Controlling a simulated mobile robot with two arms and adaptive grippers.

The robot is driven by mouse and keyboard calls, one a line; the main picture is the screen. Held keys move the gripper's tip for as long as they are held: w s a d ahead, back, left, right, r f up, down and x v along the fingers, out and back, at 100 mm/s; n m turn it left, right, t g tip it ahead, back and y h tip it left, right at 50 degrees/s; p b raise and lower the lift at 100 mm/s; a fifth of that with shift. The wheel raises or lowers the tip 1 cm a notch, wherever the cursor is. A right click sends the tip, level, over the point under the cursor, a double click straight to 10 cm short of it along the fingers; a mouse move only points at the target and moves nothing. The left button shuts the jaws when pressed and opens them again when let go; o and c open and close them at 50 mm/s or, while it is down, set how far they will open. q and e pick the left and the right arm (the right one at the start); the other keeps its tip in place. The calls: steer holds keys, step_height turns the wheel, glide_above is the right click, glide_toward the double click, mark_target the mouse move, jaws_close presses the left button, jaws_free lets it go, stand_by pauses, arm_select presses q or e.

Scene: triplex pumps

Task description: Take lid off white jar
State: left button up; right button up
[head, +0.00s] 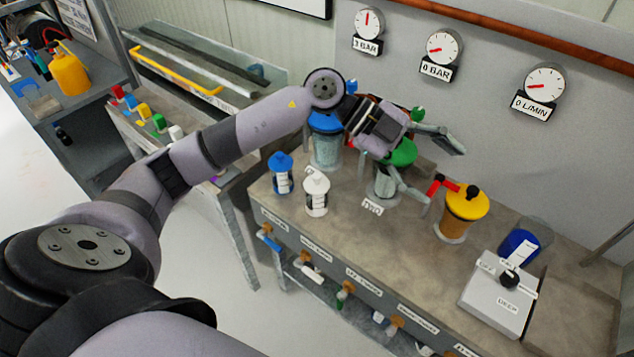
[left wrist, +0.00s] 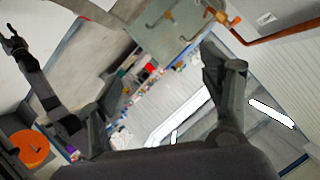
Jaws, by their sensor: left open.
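The white jar (head: 316,196) stands upright on the bench in the head view, with its white lid (head: 316,178) on top and a label on its side. My left gripper (head: 434,166) is open and empty, to the right of the white jar and apart from it. It is over the green-lidded jar (head: 384,184), whose lid it partly hides. In the left wrist view its two fingers (left wrist: 165,95) are spread with nothing between them. I cannot make out the white jar there. A dark jointed arm shape at the left of that view may be my right arm; its jaw state is unclear.
A blue-lidded jar (head: 281,176) stands left of the white jar and a larger blue-topped jar (head: 326,145) behind it. Gauges (head: 441,48) hang on the wall.

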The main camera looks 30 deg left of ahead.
arm_select(q)
steer(key=w+a+f+n+y, duration=0.25)
steer(key=a+y, duration=0.35)
steer(key=a, duration=0.5)
steer(key=n+g+y+p, duration=0.2)
steer(key=n+y+p, duration=0.1)
steer(key=n+y, duration=0.25)
glide_above(317, 175)
steer(key=s+a, duration=0.1)
steer(key=shift+m, duration=0.5)
step_height(317, 175, down, 10)
steer(key=shift+a, duration=0.1)
steer(key=shift+w+d+f+p, duration=0.1)
steer(key=shift+d+f+p, duration=0.1)
steer(key=shift+f+p, duration=0.25)
steer(key=f, duration=0.1)
steer(key=f+p, duration=0.1)
steer(key=f, duration=0.1)
steer(key=shift+w+d+f, duration=0.3)
steer(key=shift+d, duration=0.1)
steer(key=shift+f, duration=0.45)
